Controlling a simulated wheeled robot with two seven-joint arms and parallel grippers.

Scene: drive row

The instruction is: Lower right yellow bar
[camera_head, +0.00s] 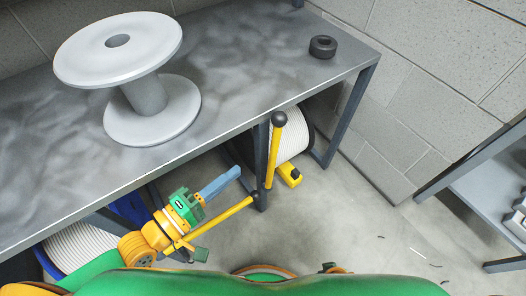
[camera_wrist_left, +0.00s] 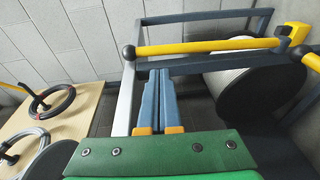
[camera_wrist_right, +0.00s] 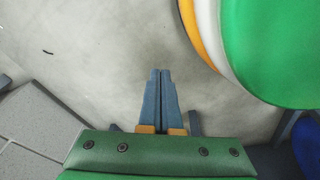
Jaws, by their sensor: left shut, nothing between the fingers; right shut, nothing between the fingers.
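In the head view, the right yellow bar (camera_head: 273,153) stands nearly upright at the bench's front leg, with a black knob at its top. A second yellow bar (camera_head: 222,215) slants down to the left, partly hidden behind my left arm. My left gripper (camera_head: 236,172) is shut and empty, left of the upright bar and apart from it in the head view. In the left wrist view, a knobbed yellow bar (camera_wrist_left: 205,47) crosses beyond the fingertips (camera_wrist_left: 160,72). My right gripper (camera_wrist_right: 160,72) is shut and empty above bare floor in the right wrist view.
A grey bench (camera_head: 225,80) carries an empty grey spool (camera_head: 145,95) and a black ring (camera_head: 323,46). White cable reels (camera_head: 290,135) sit underneath. A small yellow block (camera_head: 289,175) is near the upright bar's foot. Floor at the right (camera_head: 350,220) is mostly clear.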

